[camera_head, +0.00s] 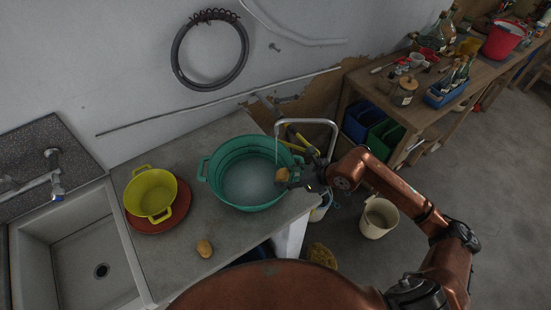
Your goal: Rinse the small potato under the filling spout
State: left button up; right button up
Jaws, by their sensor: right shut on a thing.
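My right gripper (285,180) reaches in from the right and is shut on a small brown potato (282,174). It holds the potato over the right side of the green basin (206,174), which has water in it. The filling spout (305,121) is a pale bent pipe behind the basin. A thin stream of water (277,145) falls from its end, at or just beside the held potato; I cannot tell if it touches. My left gripper is not in view.
A yellow colander (150,192) stands on a red-brown plate (176,213) left of the basin. A sink (85,250) with a tap (56,182) is at the far left. A pale bucket (378,217) stands on the floor.

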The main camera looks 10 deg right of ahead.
jog(key=shift+r, duration=0.1)
jog(key=shift+s+r+p, duration=0.6)
jog(key=shift+s+r, duration=0.15)
jog(key=shift+s, duration=0.15)
jog(key=s+r, duration=0.1)
jog(key=s+r+p, duration=0.1)
jog(key=s, duration=0.1)
jog(key=shift+s+a+r, duration=0.1)
jog(key=shift+a+r, duration=0.05)
jog(key=shift+a, duration=0.05)
dwell(0.4)
